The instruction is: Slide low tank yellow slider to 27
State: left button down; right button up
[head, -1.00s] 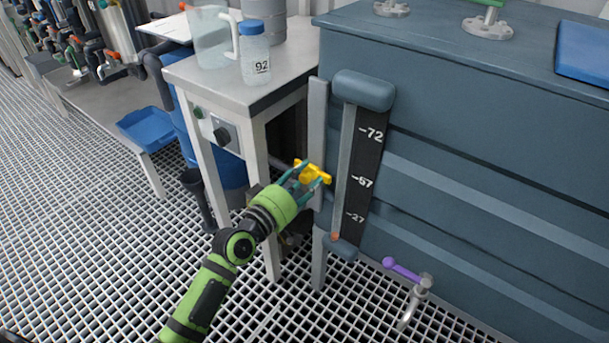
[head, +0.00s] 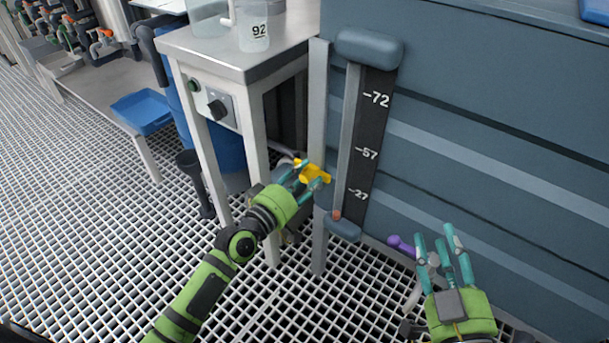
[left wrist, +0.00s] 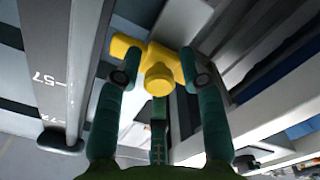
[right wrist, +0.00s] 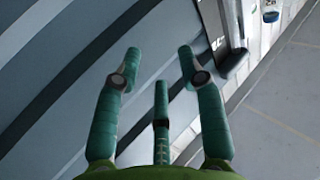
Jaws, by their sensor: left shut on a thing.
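The yellow slider (head: 316,173) is on the grey upright post (head: 319,110) left of the tank's black scale (head: 373,130). The scale is marked 72, 57 and 27 from top to bottom. The slider looks below the 57 mark and near the 27 level; the slanted view leaves the exact reading unclear. My left gripper (head: 309,174) is shut on the slider, its fingers on either side. The slider also shows between the fingers in the left wrist view (left wrist: 158,72). My right gripper (head: 440,236) is open and empty in front of the tank's lower side.
A purple-handled tap (head: 397,244) is beside my right gripper, partly hidden. A blue tray (head: 143,111) lies further left. Open grating (head: 90,220) covers the floor.

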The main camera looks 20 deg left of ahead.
pick_arm(q)
jog(key=shift+f+b, duration=0.5)
jog(key=shift+f, duration=0.5)
pick_arm(e)
notch_tip(320, 180, up, 8)
jog(key=s+a+n+t+y, duration=0.1)
jog(key=s+t+y, duration=0.1)
jog(key=t+y, duration=0.1)
jog(key=shift+s+a+f+t, duration=0.15)
jog(key=shift+s+a+t, duration=0.25)
jog(key=shift+t, duration=0.1)
pick_arm(q)
jog(key=c, duration=1)
grip_release()
jog(key=shift+f, duration=0.1)
jog(key=shift+c, duration=0.2)
jog(key=v, duration=1.2)
